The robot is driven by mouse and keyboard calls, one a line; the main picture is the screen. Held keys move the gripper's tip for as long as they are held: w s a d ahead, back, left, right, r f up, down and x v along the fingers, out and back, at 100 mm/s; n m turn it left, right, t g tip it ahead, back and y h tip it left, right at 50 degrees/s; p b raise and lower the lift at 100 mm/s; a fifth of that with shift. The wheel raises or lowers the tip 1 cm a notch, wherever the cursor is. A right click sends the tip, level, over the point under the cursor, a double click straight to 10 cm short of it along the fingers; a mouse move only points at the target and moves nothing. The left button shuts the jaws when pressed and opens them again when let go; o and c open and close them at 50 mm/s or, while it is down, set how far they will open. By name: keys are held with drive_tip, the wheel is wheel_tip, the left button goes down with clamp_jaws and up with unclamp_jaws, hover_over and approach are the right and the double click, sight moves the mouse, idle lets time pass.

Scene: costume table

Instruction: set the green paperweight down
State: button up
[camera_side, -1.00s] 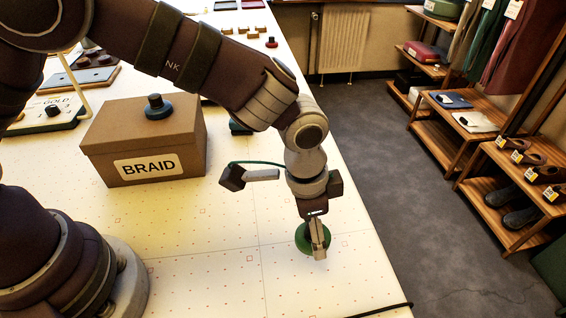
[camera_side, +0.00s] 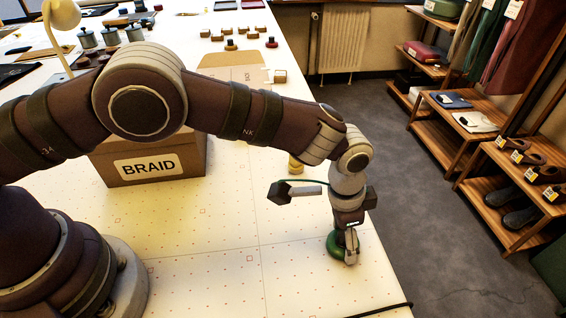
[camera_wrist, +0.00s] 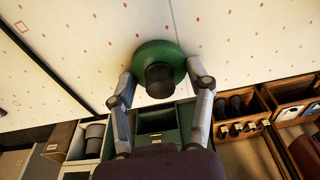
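The green paperweight (camera_side: 336,246) is a round green disc with a dark knob on top. In the side view it is at the right part of the white table (camera_side: 290,285), close to the table's right edge. My gripper (camera_side: 350,252) points down over it. In the wrist view the paperweight (camera_wrist: 158,52) sits between the two fingertips of my gripper (camera_wrist: 160,72), which lie against the sides of its disc. Whether its underside touches the table, I cannot tell.
A brown box marked BRAID (camera_side: 150,165) stands left, behind my arm. A small yellowish piece (camera_side: 295,166) stands behind my wrist. The table around the paperweight is clear. Wooden shelves (camera_side: 510,190) stand beyond the aisle.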

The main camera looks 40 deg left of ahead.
sight(333, 244)
drive_tip(key=o, duration=0.4)
drive_tip(key=shift+r, duration=0.1)
drive_tip(key=s+a+r+n+t, duration=0.1)
drive_tip(key=a+r, duration=0.3)
drive_tip(key=r, duration=0.5)
drive_tip(key=a+r+n, duration=0.1)
drive_tip(key=a+r, duration=0.3)
drive_tip(key=r, duration=0.5)
drive_tip(key=s+a+n+t, duration=0.1)
drive_tip(key=s+a+n, duration=0.1)
drive_tip(key=s+a, duration=0.2)
drive_tip(key=s+a+r+n+t, duration=0.1)
drive_tip(key=s+a+n, duration=0.1)
drive_tip(key=s+a, duration=0.2)
drive_tip(key=s+a+r+n+t+y, duration=0.1)
drive_tip(key=s+a+n, duration=0.2)
drive_tip(key=a, duration=0.5)
drive_tip(key=shift+s+a+r, duration=0.15)
drive_tip(key=shift+s+a, duration=0.05)
drive_tip(key=shift+s, duration=0.25)
